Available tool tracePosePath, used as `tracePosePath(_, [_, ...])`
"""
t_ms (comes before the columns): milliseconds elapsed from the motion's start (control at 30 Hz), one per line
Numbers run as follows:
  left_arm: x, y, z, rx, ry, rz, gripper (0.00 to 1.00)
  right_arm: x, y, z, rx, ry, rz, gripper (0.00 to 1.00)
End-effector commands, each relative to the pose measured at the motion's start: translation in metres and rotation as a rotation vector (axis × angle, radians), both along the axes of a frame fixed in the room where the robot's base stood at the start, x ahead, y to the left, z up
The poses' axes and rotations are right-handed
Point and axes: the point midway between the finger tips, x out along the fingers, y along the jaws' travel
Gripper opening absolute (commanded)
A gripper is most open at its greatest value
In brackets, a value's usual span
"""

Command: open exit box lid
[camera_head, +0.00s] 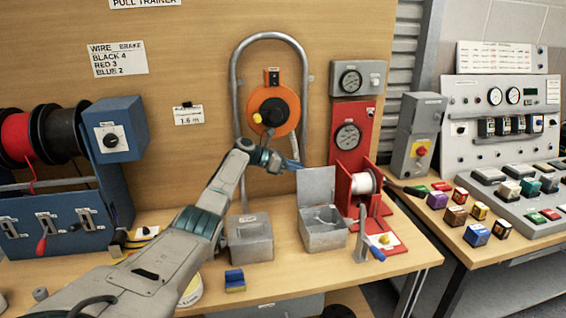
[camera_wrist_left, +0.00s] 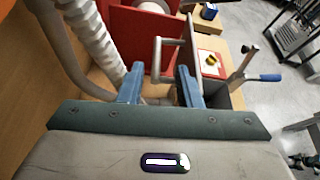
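Two grey metal boxes stand on the bench in the head view. The right-hand box (camera_head: 323,238), next to the red winch, is open, with its lid (camera_head: 317,187) standing upright at the back. The left-hand box (camera_head: 249,240) looks closed. Their labels are too small to read, so I cannot tell the exit box by name. My left gripper (camera_head: 290,164) is above and behind the boxes, near the raised lid's top left corner. In the left wrist view its blue fingers (camera_wrist_left: 159,82) are apart, with no object clearly held between them. My right gripper is not in view.
A grey conduit (camera_head: 236,90) loops up the board behind my left gripper. The red winch (camera_head: 352,185) with a white spool stands right of the open box; a blue-handled lever (camera_head: 376,252) is in front. A blue block (camera_head: 235,281) lies at the bench front.

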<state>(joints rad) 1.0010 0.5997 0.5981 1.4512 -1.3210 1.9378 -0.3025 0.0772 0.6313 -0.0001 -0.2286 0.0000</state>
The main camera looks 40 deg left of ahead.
Motion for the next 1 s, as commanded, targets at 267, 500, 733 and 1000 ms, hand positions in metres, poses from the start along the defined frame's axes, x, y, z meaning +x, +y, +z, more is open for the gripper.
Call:
tracePosePath(267, [-0.035,0.034,0.019,0.008,0.000,0.006,0.33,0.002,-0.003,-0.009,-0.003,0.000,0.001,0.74])
tracePosePath(500, [-0.042,0.039,0.028,0.004,-0.005,0.002,0.33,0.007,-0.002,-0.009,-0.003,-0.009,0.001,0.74])
tracePosePath(733, [-0.042,0.038,0.029,0.004,-0.007,0.002,0.33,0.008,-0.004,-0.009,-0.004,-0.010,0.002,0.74])
tracePosePath(1000, [-0.041,0.038,0.029,0.004,-0.007,0.002,0.33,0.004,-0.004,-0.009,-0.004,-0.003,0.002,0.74])
